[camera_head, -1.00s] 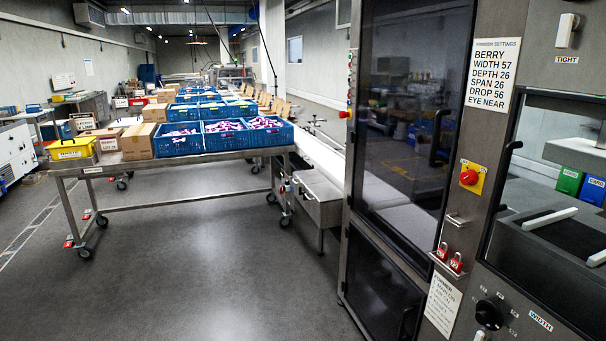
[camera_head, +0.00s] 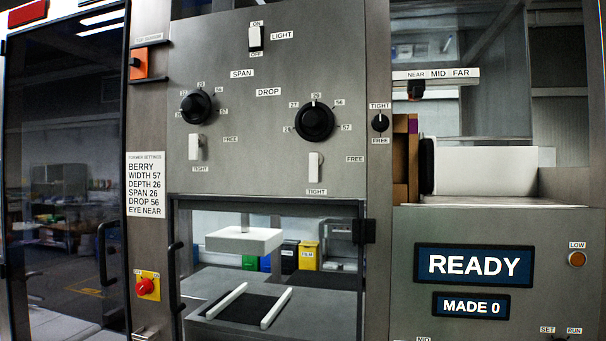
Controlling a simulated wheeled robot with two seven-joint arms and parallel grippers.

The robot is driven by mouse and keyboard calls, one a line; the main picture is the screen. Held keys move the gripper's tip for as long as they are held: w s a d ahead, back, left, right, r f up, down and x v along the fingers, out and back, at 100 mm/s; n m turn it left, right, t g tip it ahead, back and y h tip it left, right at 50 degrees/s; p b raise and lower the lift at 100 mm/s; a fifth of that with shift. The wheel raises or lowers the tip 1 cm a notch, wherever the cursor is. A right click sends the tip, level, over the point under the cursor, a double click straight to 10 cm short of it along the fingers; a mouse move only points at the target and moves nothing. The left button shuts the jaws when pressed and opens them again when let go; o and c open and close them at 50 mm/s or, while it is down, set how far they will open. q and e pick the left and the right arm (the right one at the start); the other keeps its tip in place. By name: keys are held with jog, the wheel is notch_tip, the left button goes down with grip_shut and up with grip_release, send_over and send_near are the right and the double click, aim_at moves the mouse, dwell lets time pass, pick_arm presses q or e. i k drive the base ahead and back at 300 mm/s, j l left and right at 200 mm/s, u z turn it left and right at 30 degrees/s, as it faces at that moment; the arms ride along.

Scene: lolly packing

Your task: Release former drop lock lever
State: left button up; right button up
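The drop lock lever (camera_head: 315,166) is a small white lever on the grey machine panel, below the black DROP knob (camera_head: 314,122). It hangs downward, toward its TIGHT label (camera_head: 316,192). Its FREE label (camera_head: 355,159) is to its right. A similar white lever (camera_head: 195,147) sits under the black SPAN knob (camera_head: 195,107) to the left, also hanging down toward TIGHT. Neither of my grippers is in view.
A settings card (camera_head: 146,184) reads SPAN 26, DROP 56. Below the panel, a framed window (camera_head: 368,275) shows a white block (camera_head: 244,240) above two white rails. A red stop button (camera_head: 146,286) is at lower left. A display (camera_head: 473,265) reads READY.

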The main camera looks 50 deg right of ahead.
aim_at(313, 159)
jog(key=z, duration=1.75)
